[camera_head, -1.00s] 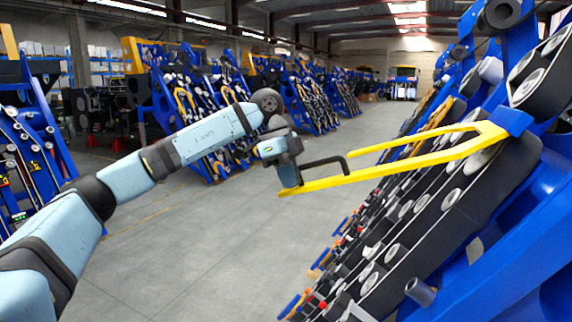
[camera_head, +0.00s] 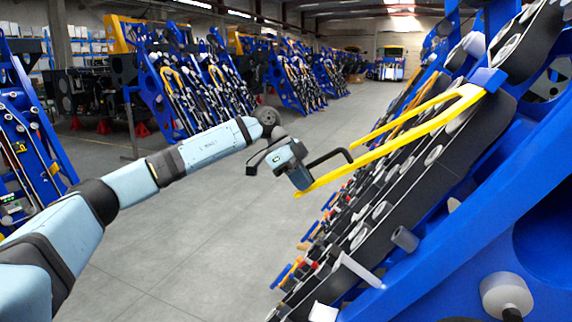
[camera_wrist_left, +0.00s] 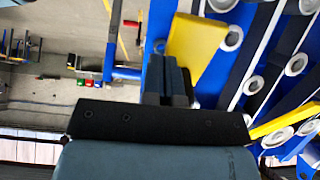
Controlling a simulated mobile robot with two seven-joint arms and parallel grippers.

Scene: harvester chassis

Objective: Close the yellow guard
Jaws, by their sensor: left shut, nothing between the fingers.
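The yellow guard (camera_head: 400,138) is a long forked bar in the head view. It hangs from a blue bracket (camera_head: 488,80) at the upper right and slants down to the left, its free end standing off the chassis face. A black handle (camera_head: 330,156) sticks up near that end. My left gripper (camera_head: 300,178) is at the free end, by the handle; contact is unclear. In the left wrist view its fingers (camera_wrist_left: 167,80) are together and empty, with a yellow piece (camera_wrist_left: 197,45) just right of them. My right gripper is not in view.
The blue chassis with black roller panels (camera_head: 425,185) fills the right side. Grey open floor (camera_head: 190,235) lies below my left arm. More blue machines (camera_head: 180,85) stand at the back and left, away from the gripper.

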